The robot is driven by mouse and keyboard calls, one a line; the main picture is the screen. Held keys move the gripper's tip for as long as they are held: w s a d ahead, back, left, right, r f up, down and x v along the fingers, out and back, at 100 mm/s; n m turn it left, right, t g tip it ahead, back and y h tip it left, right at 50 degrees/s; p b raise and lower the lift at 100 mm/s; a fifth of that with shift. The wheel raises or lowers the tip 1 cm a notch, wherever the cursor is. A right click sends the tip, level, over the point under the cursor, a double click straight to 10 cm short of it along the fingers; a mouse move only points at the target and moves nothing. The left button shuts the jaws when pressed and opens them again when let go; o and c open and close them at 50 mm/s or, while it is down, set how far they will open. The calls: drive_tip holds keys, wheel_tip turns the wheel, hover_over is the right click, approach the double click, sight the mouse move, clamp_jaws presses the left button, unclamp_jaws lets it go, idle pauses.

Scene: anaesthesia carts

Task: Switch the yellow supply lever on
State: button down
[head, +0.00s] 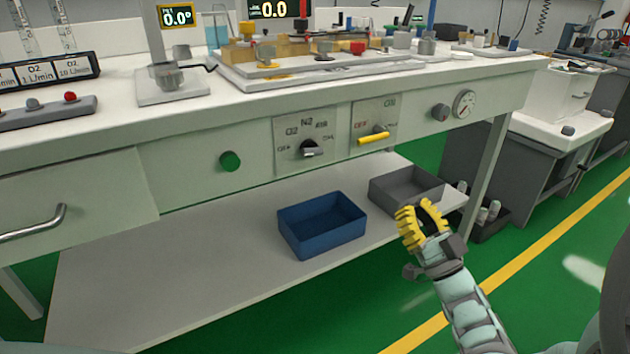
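The yellow supply lever (373,138) is a short bar on a pale plate (375,122) on the bench's front panel. The plate has an OFF mark at its left and a mark at its right that looks like ON. The lever lies nearly level, its right end slightly higher; which mark it is set to is hard to tell. My gripper (417,208), with yellow ribbed fingers, is below and right of the lever, clearly apart from it. A gap shows between the fingers, and nothing is seen in them.
A black selector knob (311,148) and a green button (230,161) are left of the lever. A grey knob (440,112) and a gauge (464,104) are right. Blue (322,226) and grey (385,190) bins stand on the lower shelf. Space before the panel looks clear.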

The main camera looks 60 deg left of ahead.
drive_tip(key=b+x, duration=0.4)
drive_tip(key=x, duration=1)
drive_tip(key=shift+r+m+t+p, duration=0.2)
drive_tip(key=shift+m+t+p, duration=0.4)
drive_tip(key=shift+p, duration=0.15)
